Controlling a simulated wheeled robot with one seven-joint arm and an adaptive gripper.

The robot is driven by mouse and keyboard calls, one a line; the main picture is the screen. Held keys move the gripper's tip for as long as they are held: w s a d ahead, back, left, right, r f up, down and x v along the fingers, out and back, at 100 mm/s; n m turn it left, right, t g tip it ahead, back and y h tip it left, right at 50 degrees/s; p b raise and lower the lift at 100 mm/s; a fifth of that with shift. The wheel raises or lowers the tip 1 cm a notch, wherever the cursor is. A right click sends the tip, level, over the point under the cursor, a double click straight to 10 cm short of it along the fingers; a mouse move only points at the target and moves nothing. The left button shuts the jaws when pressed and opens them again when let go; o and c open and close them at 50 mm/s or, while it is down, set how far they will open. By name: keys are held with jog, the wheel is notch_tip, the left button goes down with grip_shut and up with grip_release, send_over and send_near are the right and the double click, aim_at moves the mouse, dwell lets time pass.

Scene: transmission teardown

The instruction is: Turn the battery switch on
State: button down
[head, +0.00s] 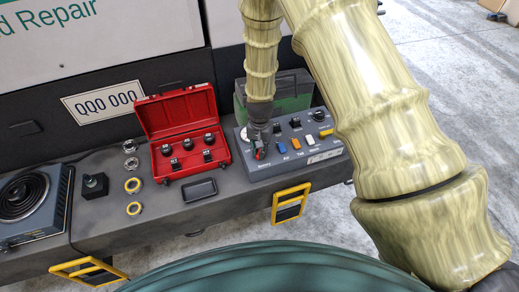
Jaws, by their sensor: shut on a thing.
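A grey control panel (292,164) stands on the workbench at the centre right. It carries a row of switches with small labels and a few knobs behind them. My gripper (259,146) points down over the panel's left end and is shut on the red battery switch (258,154). The fingers hide most of this switch, so I cannot tell whether it is on or off.
An open red case (189,171) with several dark parts stands left of the panel. A small dark tray (199,190) lies in front of it. A hot plate (30,207) stands at the far left. A green-sided bin (293,104) is behind the panel.

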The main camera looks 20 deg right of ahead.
jog(key=shift+m, duration=0.6)
jog(key=c, duration=1.4)
grip_release()
jog(key=shift+c, duration=0.2)
jog(key=shift+r, duration=0.1)
notch_tip(320, 180, up, 12)
